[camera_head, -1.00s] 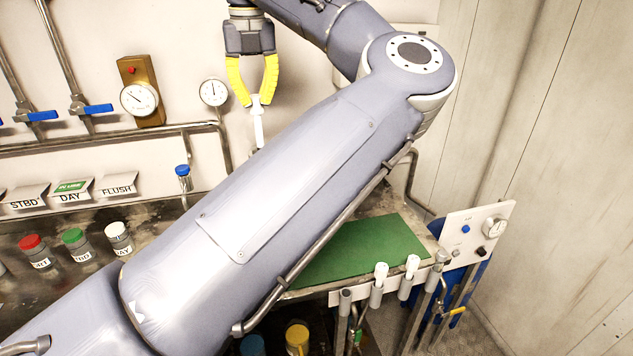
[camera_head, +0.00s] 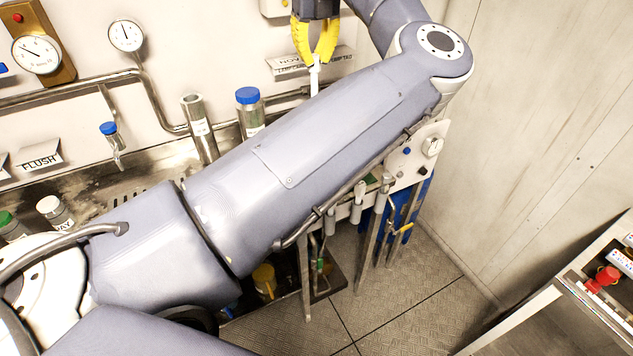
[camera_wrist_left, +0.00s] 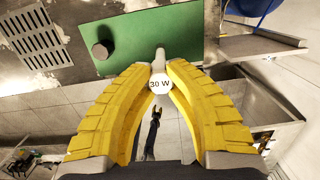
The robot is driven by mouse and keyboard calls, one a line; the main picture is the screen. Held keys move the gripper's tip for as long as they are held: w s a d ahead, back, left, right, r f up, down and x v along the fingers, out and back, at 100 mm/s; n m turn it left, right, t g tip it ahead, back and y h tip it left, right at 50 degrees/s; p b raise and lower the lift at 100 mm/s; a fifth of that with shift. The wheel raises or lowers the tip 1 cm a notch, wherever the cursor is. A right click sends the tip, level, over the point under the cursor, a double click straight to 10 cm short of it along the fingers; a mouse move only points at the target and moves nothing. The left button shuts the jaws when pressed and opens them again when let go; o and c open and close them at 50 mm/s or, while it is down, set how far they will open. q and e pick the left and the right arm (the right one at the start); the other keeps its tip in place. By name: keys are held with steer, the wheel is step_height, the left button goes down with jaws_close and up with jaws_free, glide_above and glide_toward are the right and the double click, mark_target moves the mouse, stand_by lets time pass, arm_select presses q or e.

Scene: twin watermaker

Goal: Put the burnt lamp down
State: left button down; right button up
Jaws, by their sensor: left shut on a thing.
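My left gripper (camera_head: 315,58) is shut on the lamp (camera_head: 314,82), a slim white piece pointing down from the yellow fingers. In the left wrist view, the gripper (camera_wrist_left: 160,78) has the lamp's round white end, marked "30 W" (camera_wrist_left: 161,84), between its fingertips. The lamp's stem reaches over the edge of a green mat (camera_wrist_left: 150,30) on the bench; I cannot tell its height above it. In the head view my arm hides most of the mat and the lamp's lower end. My right gripper is not in view.
A dark round piece (camera_wrist_left: 103,49) stands on the mat's left part. A drain grille (camera_wrist_left: 32,42) lies left of it. In the head view a blue-capped bottle (camera_head: 250,112) and a grey tube (camera_head: 199,130) stand by the wall. A panel (camera_head: 415,155) rises at the bench's right end.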

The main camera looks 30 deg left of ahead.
mark_target(316, 91)
arm_select(q)
steer(key=shift+w, duration=0.1)
steer(key=shift+f+n, duration=0.3)
step_height(316, 91, down, 19)
steer(key=shift+f, duration=0.2)
stand_by(0.3)
steer(key=shift+f, duration=0.15)
steer(key=c, duration=1.4)
jaws_free()
steer(key=r, duration=1.2)
steer(key=shift+s+d+r, duration=0.1)
steer(key=shift+s+d, duration=0.25)
steer(key=shift+d, duration=0.05)
